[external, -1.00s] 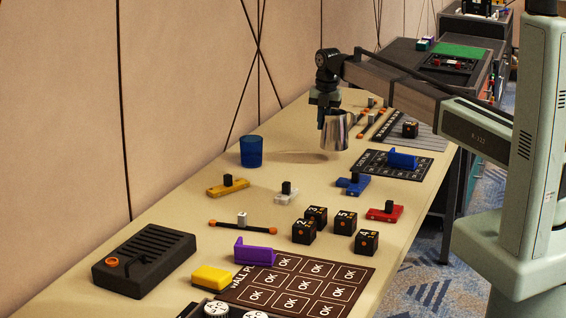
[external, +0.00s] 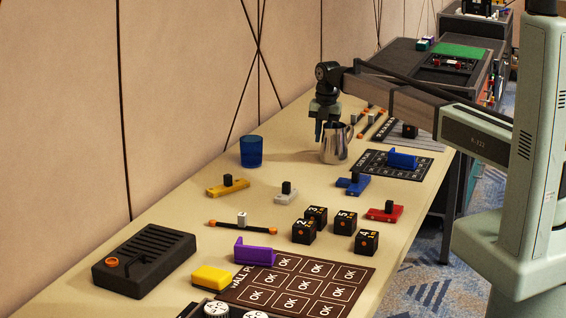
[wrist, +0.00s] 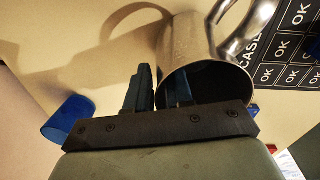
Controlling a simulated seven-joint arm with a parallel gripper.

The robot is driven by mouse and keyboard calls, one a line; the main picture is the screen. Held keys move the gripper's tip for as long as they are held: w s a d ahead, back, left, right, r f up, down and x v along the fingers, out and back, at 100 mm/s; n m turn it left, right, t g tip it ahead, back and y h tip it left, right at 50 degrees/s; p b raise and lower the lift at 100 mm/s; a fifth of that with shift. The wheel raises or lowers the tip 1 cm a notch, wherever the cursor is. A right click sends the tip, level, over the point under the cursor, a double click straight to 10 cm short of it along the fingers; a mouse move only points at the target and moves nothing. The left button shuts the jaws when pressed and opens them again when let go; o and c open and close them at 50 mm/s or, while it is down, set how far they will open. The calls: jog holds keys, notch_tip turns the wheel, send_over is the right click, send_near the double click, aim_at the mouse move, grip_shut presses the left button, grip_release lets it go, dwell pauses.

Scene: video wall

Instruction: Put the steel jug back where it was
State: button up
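The steel jug (external: 335,145) stands upright at the table's far part, its base at or very near the table top. In the wrist view the jug (wrist: 205,45) shows its dark open mouth toward me and its handle to the right. My gripper (external: 323,138) points down at the jug's left rim. In the wrist view its fingers (wrist: 160,92) are close together and straddle the jug's wall, one outside and one at the mouth. They appear shut on the wall; the exact contact is hard to see.
A blue cup (external: 251,152) stands left of the jug. A blue block (external: 402,160) lies on a dark mat to the right. Toward the front are a yellow slider (external: 228,187), a white slider (external: 286,194), a blue slider (external: 353,184) and several black number cubes (external: 304,231).

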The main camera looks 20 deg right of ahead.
jog(key=shift+o, duration=0.9)
jog(key=shift+r, duration=0.15)
notch_tip(320, 180, up, 12)
jog(key=shift+s+d, duration=0.25)
jog(key=shift+d, duration=0.1)
jog(key=shift+o, duration=0.2)
